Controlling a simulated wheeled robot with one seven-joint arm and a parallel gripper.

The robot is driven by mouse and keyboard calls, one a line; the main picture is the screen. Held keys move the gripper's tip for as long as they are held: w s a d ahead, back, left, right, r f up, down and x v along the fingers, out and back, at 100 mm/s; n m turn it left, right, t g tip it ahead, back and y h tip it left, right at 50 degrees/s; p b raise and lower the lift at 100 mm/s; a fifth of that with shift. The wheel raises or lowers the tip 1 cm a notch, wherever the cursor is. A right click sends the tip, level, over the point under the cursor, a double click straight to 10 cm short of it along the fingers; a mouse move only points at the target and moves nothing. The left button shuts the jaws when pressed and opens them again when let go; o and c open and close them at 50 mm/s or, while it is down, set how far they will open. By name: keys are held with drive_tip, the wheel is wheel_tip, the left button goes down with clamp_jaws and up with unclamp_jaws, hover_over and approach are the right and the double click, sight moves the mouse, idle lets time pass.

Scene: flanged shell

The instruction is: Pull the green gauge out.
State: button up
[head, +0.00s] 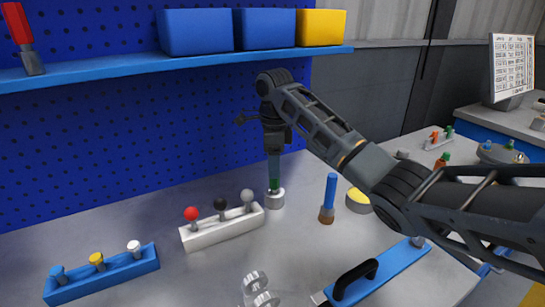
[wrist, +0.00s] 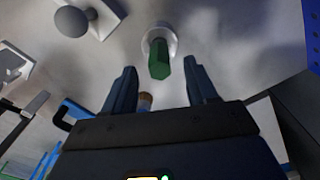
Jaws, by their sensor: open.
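The green gauge (head: 273,182) stands upright in a small light-coloured round holder (head: 275,200) on the bench. In the wrist view the green gauge (wrist: 159,62) shows as a green rod in the pale round holder (wrist: 158,34). My gripper (head: 273,160) points down right over the gauge in the head view. In the wrist view my gripper (wrist: 162,82) is open, with one finger on each side of the gauge and a gap to each. I cannot tell how far down the fingers reach along the gauge.
A white block with red, black and grey knobs (head: 222,229) stands close left of the holder. A blue-handled brush (head: 329,196) and a yellow-topped round thing (head: 358,198) stand to the right. A blue shelf (head: 120,68) runs along the pegboard behind. Some bench in front is clear.

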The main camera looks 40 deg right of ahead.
sight(274, 180)
drive_tip(key=shift+f, duration=3.15)
drive_tip(key=shift+c, duration=0.2)
clamp_jaws()
drive_tip(key=shift+r, duration=0.1)
drive_tip(key=shift+r+p, duration=3.45)
drive_tip(key=shift+p, duration=0.9)
